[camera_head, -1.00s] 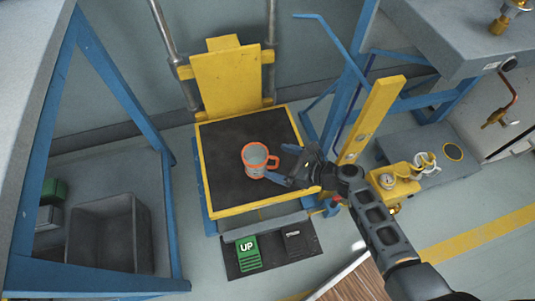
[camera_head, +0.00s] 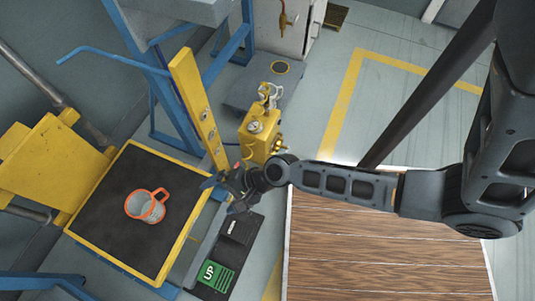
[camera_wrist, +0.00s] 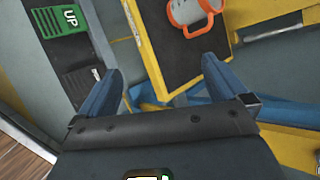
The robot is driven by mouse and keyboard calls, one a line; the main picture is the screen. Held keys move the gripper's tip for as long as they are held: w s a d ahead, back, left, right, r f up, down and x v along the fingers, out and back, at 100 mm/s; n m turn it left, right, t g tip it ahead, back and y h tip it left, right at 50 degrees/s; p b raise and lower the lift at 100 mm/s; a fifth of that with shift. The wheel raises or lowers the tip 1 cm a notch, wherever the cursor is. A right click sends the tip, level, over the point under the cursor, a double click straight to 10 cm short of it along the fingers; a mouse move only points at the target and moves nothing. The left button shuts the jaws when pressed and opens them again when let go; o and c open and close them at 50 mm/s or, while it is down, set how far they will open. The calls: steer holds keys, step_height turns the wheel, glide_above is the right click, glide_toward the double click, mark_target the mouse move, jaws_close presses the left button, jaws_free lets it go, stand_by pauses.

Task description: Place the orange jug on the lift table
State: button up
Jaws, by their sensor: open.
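The orange jug (camera_head: 144,206), pale grey with an orange rim and handle, stands upright on the lift table. The lift table (camera_head: 100,215) has a black top with a yellow edge. The jug also shows at the top of the wrist view (camera_wrist: 192,14). My gripper (camera_head: 222,190) is at the table's right edge, apart from the jug. In the wrist view its two blue fingers (camera_wrist: 165,88) are spread with nothing between them.
A green UP pedal (camera_head: 215,275) and a dark pedal (camera_head: 236,229) lie on the floor by the table. A yellow post (camera_head: 198,110) and a yellow control box (camera_head: 262,130) stand close behind my gripper. A wooden surface (camera_head: 385,255) lies at the lower right.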

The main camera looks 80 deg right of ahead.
steer(key=s+r+n+t+h, duration=0.1)
steer(key=s+r+n+h, duration=0.2)
steer(key=s+r+n, duration=0.8)
steer(key=s+a+r+n+t, duration=0.1)
steer(key=r+n, duration=0.4)
steer(key=r, duration=0.5)
steer(key=s+a+r+n+t, duration=0.2)
steer(key=r+n, duration=0.3)
steer(key=r, duration=0.5)
steer(key=shift+s+a+r+n+t+y, duration=0.15)
steer(key=shift+s+r+n+t+y, duration=0.05)
steer(key=shift+r+n+t+y, duration=0.25)
step_height(320, 180, up, 18)
steer(key=p, duration=1.8)
steer(key=shift+r, duration=0.15)
